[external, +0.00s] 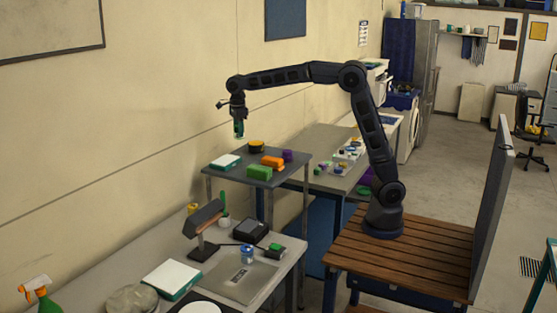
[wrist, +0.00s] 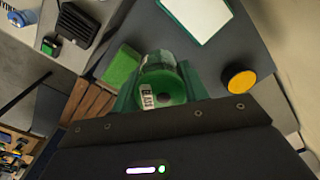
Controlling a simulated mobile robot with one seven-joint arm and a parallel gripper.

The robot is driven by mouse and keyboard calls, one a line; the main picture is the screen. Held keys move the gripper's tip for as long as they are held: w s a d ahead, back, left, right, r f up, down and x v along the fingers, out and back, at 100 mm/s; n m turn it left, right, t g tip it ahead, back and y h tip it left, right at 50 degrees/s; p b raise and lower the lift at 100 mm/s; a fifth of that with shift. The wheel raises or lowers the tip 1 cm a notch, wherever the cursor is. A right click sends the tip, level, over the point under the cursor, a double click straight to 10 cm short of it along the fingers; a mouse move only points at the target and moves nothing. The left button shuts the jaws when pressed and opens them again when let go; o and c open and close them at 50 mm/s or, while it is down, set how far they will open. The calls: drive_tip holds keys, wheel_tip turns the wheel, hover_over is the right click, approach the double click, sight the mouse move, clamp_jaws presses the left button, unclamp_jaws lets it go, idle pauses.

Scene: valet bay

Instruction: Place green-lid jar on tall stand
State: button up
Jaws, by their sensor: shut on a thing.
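My gripper (external: 239,128) points down above the left end of the tall stand (external: 262,181), a raised grey-topped stand. In the wrist view my gripper (wrist: 160,85) is shut on the green-lid jar (wrist: 163,90), a clear jar with a green lid and a white label. The jar also shows in the external view (external: 239,130) as a small green shape below my wrist. It is held in the air, apart from the stand's top (wrist: 195,62). Its underside is hidden.
The stand carries a green-edged white box (external: 225,161), a black-and-yellow round thing (external: 256,147), a green block (external: 259,172), an orange block (external: 272,162) and a purple thing (external: 287,155). A lamp (external: 205,220) stands on the lower bench. Bare stand top shows between these things.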

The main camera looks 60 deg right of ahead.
drive_tip(key=s+d+r+m, duration=0.2)
drive_tip(key=s+d, duration=0.1)
drive_tip(key=d, duration=1.1)
drive_tip(key=s+d+r+m, duration=0.1)
drive_tip(key=s+d+m, duration=0.2)
drive_tip(key=d, duration=1.1)
wheel_tip(320, 180, down, 19)
drive_tip(key=shift+a, duration=0.15)
drive_tip(key=o, duration=0.9)
drive_tip(key=shift+f, duration=0.1)
drive_tip(key=shift+o, duration=0.4)
